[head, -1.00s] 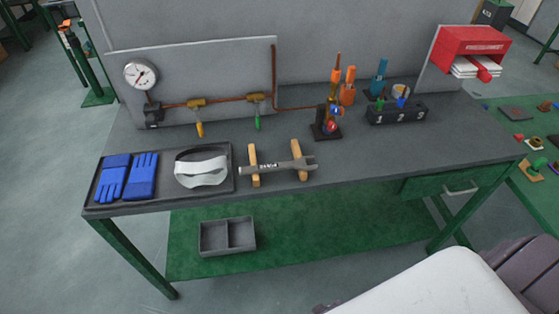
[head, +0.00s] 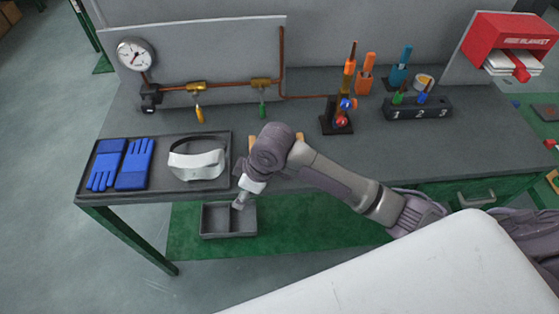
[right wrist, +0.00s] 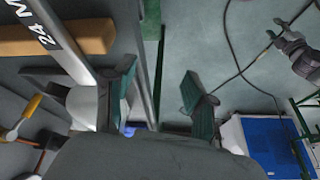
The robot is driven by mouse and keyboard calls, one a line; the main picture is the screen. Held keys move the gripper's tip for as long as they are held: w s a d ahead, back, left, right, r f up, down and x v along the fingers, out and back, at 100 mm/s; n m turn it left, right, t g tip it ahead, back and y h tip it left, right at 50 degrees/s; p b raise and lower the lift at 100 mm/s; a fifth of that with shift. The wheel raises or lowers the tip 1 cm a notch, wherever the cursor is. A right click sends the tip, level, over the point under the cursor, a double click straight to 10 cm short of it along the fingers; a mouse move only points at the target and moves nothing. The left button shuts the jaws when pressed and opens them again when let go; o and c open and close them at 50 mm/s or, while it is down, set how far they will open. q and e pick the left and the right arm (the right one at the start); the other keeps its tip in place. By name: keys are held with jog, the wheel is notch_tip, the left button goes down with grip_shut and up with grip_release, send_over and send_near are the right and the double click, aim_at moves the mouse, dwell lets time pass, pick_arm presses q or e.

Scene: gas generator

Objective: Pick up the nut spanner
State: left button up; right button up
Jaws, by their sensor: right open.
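The nut spanner (right wrist: 62,38), a grey metal bar marked "24 M", shows at the upper left of the right wrist view beside a wooden block (right wrist: 92,37). In the head view my right arm hides the spanner and most of its wooden rest (head: 252,142). My right gripper (head: 241,202) points down at the table's front edge. In the right wrist view the gripper (right wrist: 158,98) is open, with a clear gap between its fingers. The spanner passes close to the left finger, outside the gap; contact cannot be told. My left gripper is out of view.
A black tray (head: 225,140) holds blue gloves (head: 135,162) and a white visor (head: 197,163) left of my gripper. A divided grey box (head: 229,233) sits on the lower green shelf. Pipes with valves (head: 196,88) stand behind. A numbered rack (head: 418,110) stands further right.

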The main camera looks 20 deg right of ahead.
jog(key=w+d+r+n+g+h, duration=0.2)
jog(key=w+d+r+n+h, duration=0.3)
jog(key=d+r, duration=0.75)
jog(key=shift+m+y, duration=0.5)
jog(key=shift+m, duration=0.2)
jog(key=f, duration=0.2)
jog(key=a+f+p, duration=0.1)
jog(key=f, duration=0.1)
jog(key=w+f, duration=0.1)
jog(key=f, duration=0.1)
jog(key=shift+a+f+p, duration=0.15)
jog(key=shift+a+p, duration=0.15)
jog(key=shift+p, duration=0.05)
jog(key=f, duration=0.1)
jog(key=f+p, duration=0.1)
jog(key=f, duration=0.1)
jog(key=f+p, duration=0.1)
jog(key=shift+s+d+f, duration=0.2)
jog(key=shift+d+f, duration=0.05)
jog(key=shift+f, duration=0.45)
grip_shut()
